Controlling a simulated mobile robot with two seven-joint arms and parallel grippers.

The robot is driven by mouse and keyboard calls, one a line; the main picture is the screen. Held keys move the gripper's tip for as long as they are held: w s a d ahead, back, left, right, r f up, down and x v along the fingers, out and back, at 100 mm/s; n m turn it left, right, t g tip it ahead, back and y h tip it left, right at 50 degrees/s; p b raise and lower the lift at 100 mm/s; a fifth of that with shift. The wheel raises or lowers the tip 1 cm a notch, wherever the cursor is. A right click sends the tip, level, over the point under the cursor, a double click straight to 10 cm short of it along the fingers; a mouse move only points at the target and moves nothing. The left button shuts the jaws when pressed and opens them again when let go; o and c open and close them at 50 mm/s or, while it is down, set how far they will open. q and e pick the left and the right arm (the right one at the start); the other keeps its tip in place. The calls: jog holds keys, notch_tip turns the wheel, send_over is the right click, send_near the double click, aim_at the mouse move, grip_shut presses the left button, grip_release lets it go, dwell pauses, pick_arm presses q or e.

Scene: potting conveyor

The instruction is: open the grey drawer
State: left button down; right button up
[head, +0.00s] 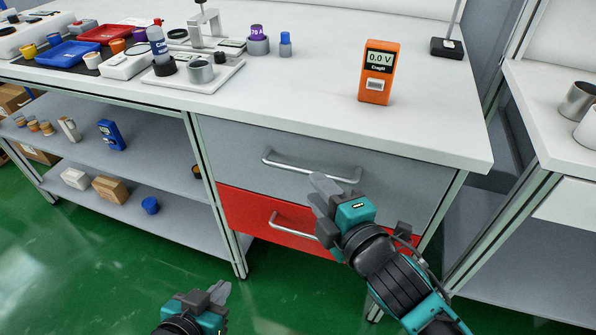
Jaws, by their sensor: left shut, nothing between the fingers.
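The grey drawer (228,148) is the upper drawer under the white workbench, and its front looks flush with the frame, so it looks closed. Its silver bar handle (285,165) runs across the front. My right gripper (320,188) is in front of the grey drawer, with its fingertips at the right half of the handle in the picture; whether they touch it I cannot tell. The finger gap is not clear from this angle. My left gripper (219,291) is low over the green floor at the bottom, shut and empty, away from the drawer.
A red drawer (245,212) with its own handle (290,228) sits just below. An orange meter (378,72) stands on the workbench (300,95) above. Open shelves (100,155) with small items are at left, and another bench (545,110) at right. Green floor is clear in front.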

aim_at(300, 168)
jog(key=b+x, duration=0.1)
jog(key=x, duration=0.7)
jog(key=shift+b, duration=0.4)
grip_shut()
